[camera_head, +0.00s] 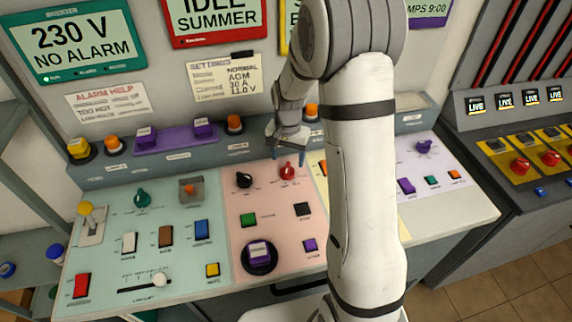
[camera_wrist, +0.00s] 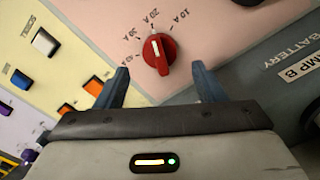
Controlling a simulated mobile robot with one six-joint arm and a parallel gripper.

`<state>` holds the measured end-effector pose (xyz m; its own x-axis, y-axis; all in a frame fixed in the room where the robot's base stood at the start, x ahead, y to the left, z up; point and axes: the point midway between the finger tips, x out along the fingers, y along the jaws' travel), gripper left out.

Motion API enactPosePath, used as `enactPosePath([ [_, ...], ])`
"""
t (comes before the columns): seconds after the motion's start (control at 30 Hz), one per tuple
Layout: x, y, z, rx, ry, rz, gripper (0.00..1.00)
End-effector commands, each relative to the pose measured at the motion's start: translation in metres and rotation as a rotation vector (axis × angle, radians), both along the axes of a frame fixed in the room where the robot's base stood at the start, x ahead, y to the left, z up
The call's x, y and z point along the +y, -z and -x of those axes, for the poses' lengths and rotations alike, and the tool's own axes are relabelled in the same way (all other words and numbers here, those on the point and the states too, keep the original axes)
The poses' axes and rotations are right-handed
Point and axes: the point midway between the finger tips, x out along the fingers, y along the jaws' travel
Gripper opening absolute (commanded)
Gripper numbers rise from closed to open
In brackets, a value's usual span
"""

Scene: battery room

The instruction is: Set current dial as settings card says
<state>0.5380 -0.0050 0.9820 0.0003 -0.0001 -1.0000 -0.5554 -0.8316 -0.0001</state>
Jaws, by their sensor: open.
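The settings card (camera_head: 225,79) hangs on the back panel; I read NORMAL, AGM, 30 A and 11.0 V on it. The red current dial (camera_head: 288,171) is on the pink panel. It shows close up in the wrist view (camera_wrist: 158,53), ringed by labels including 10 A, 20 A and 30 A. Its white mark points toward the top, seemingly near 20 A. My gripper (camera_head: 288,153) is above the dial in the head view. In the wrist view my gripper (camera_wrist: 159,70) is open, with one finger on either side below the dial, nothing between them; contact cannot be told.
A black knob (camera_head: 244,180) stands left of the dial. A green button (camera_head: 249,220), a black button (camera_head: 303,209) and a purple button in a round base (camera_head: 260,254) are nearer the front. An orange button (camera_head: 312,112) sits on the ledge behind.

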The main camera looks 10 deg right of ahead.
Motion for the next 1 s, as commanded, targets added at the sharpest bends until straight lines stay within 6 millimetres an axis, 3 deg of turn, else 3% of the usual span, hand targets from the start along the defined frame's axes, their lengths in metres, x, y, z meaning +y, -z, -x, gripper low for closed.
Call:
enactPosePath([
  [0.3, 0.0, 0.042, 0.001, 0.002, 0.0, 0.0, 0.63],
  [0.67, -0.001, 0.048, 0.0, 0.0, 0.0, 0.0, 0.63],
  [1.0, -0.001, 0.048, 0.0, 0.0, 0.0, 0.0, 0.35],
])
